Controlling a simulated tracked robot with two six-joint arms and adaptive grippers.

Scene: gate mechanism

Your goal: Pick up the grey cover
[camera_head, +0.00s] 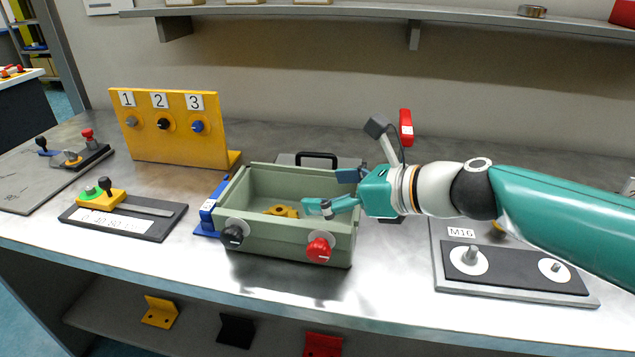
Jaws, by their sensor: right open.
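The grey cover (290,159) is behind the green box, with a black handle on top. The box's back wall hides its lower part. My right gripper (326,194) reaches in from the right over the right side of the open green box (290,240). Its fingers are apart, with nothing seen between them, in front of the cover and apart from its handle in the picture. My left gripper is not in view.
A yellow part (281,211) lies inside the box, which has a black knob and a red knob in front. A blue piece (208,212) stands at its left. A yellow panel (180,145) numbered 1 to 3 stands further left. An M16 plate (510,280) lies right.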

